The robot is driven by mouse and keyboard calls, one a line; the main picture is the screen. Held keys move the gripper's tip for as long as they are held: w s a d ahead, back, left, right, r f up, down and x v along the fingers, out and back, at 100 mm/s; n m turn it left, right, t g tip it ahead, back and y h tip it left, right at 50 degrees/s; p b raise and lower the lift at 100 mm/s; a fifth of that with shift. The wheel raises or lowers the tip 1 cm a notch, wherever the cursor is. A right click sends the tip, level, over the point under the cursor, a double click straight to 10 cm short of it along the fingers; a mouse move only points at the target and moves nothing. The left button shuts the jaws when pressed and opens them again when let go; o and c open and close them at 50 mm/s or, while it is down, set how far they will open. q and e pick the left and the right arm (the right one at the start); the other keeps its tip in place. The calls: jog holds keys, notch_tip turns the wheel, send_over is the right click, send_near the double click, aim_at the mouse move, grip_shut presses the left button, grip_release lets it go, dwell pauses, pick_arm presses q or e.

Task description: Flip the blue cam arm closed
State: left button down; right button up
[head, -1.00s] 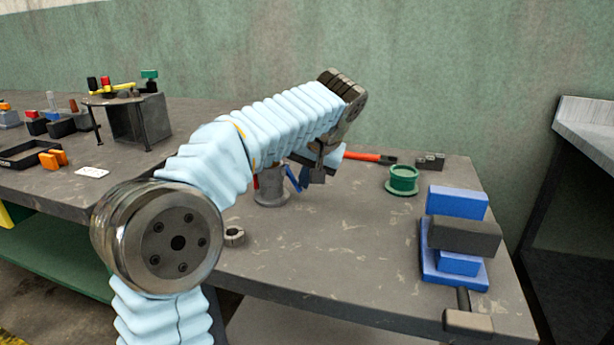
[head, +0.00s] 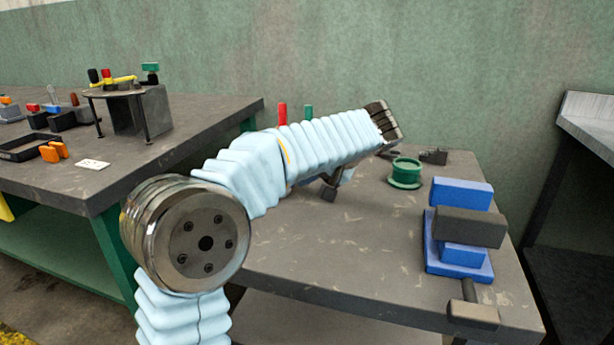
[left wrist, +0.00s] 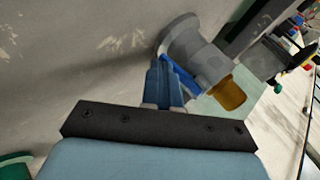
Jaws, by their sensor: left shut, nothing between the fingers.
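The blue cam arm (left wrist: 181,76) shows in the left wrist view as a narrow blue strip against a grey cylindrical fixture (left wrist: 206,66). My left gripper (left wrist: 163,68) is shut and empty, its fingertips right beside the blue cam arm; I cannot tell whether they touch it. In the head view my left gripper (head: 329,190) shows only partly below my forearm, low over the table. The fixture and the blue cam arm are hidden behind my arm there. My right gripper is not in view.
A red post (head: 283,115) and a green post (head: 308,111) rise behind my forearm. A green spool (head: 405,173) and a blue-and-grey block assembly (head: 459,228) stand to the right on the table. The front middle of the table (head: 350,265) is clear.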

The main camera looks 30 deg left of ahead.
pick_arm(q)
jog(key=shift+f+y, duration=0.2)
jog(key=shift+y, duration=0.1)
jog(key=shift+a, duration=0.2)
jog(key=shift+s+f, duration=0.1)
dwell(0.4)
jog(key=shift+r+p, duration=0.5)
jog(key=shift+r, duration=0.35)
